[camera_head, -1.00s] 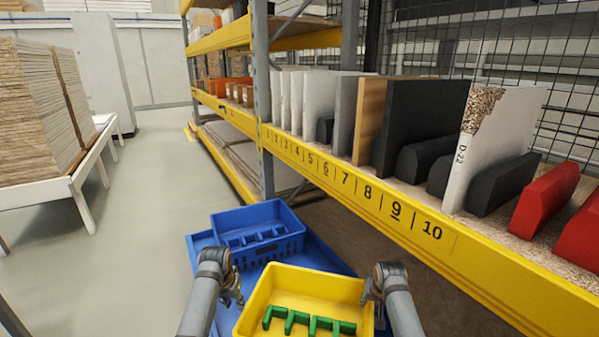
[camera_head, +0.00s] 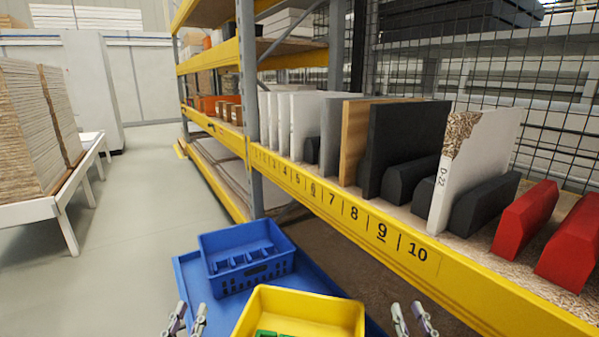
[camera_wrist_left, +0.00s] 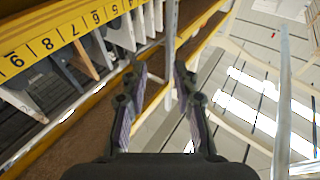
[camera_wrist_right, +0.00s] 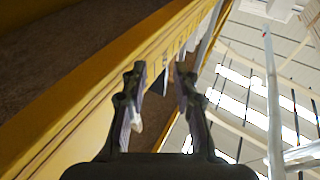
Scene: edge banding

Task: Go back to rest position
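My left gripper (camera_head: 187,318) shows at the bottom of the head view, left of the yellow bin, with its fingers pointing up. My right gripper (camera_head: 413,320) is at the bottom, right of the yellow bin. In the left wrist view the fingers of my left gripper (camera_wrist_left: 160,80) stand apart with nothing between them. In the right wrist view the fingers of my right gripper (camera_wrist_right: 161,80) are also apart and empty; the shelf shows behind them. Most of both arms is out of the head view.
A yellow bin (camera_head: 340,312) with green dividers and a blue crate (camera_head: 250,272) stand on a blue base (camera_head: 190,270). The numbered yellow shelf (camera_head: 470,275) on the right holds upright panels, including white panel D-22 (camera_head: 485,150), and red blocks (camera_head: 525,217). Free floor (camera_head: 120,240) lies to the left.

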